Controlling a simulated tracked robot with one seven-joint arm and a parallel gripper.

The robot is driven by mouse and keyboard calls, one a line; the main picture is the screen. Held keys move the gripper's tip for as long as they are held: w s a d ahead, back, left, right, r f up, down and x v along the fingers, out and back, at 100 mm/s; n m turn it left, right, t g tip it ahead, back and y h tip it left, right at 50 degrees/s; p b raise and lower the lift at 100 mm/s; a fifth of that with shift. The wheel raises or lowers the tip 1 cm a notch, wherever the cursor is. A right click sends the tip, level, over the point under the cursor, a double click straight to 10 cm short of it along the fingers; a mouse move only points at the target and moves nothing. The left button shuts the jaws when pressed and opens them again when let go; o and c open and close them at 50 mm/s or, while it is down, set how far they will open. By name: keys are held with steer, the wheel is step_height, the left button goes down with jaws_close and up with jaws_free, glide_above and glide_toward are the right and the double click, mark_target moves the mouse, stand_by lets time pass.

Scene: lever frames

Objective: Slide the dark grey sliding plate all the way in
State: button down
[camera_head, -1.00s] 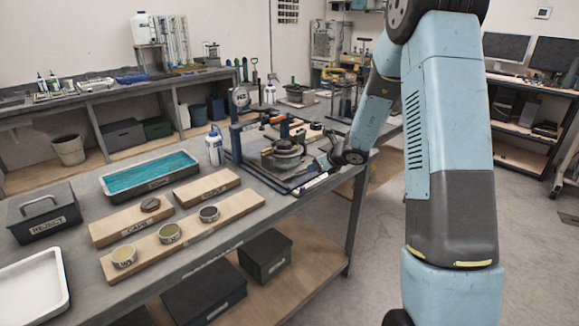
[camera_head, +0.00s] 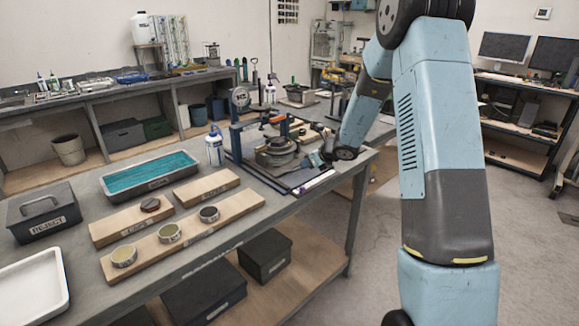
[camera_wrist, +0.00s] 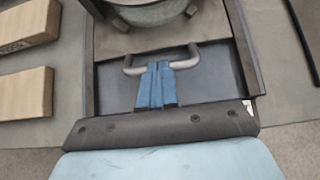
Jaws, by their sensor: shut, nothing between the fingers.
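The dark grey sliding plate (camera_wrist: 215,77) lies between two side rails in the wrist view. In the head view my gripper (camera_head: 314,160) is at the right side of the lever frame (camera_head: 233,142), beside a round grey part (camera_head: 277,152). The plate's far end is hidden under the round part.
Wooden boards with cups (camera_head: 190,229), a teal-filled tray (camera_head: 112,188), a white bottle (camera_head: 215,151) and a grey reject box (camera_head: 20,224) stand left on the bench. Wooden blocks (camera_wrist: 22,105) show left in the wrist view. Open floor lies right of the bench.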

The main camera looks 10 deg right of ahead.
mark_target(289, 153)
steer(key=shift+w+a, duration=1)
steer(key=shift+w, duration=0.35)
steer(key=shift+w+a, duration=1)
steer(key=shift+w, duration=0.3)
steer(key=shift+w+a, duration=1)
steer(key=shift+w, duration=0.35)
steer(key=shift+s+d+f+v, duration=0.1)
steer(key=shift+s+f+v, duration=0.1)
steer(key=shift+v, duration=0.9)
steer(key=shift+s+d+f+v, duration=0.1)
steer(key=shift+f+v, duration=0.1)
steer(key=shift+v, duration=0.9)
steer(key=shift+s+d+f+v, duration=0.1)
steer(key=shift+f+v, duration=0.1)
steer(key=shift+v, duration=0.9)
steer(key=s+a+r+n+g, duration=0.2)
steer(key=s+r+n, duration=1.3)
steer(key=s+r, duration=0.5)
steer(key=s+d+n+h, duration=0.3)
steer(key=s+d+n, duration=0.2)
steer(key=s, duration=0.9)
steer(key=s+d+r+n+h, duration=0.1)
steer(key=s+d+n, duration=0.4)
steer(key=s, duration=0.9)
steer(key=n+h, duration=0.1)
steer(key=n, duration=0.2)
steer(key=shift+s+r+n+h, duration=0.3)
steer(key=shift+s+n+h, duration=0.1)
steer(key=shift+d, duration=0.1)
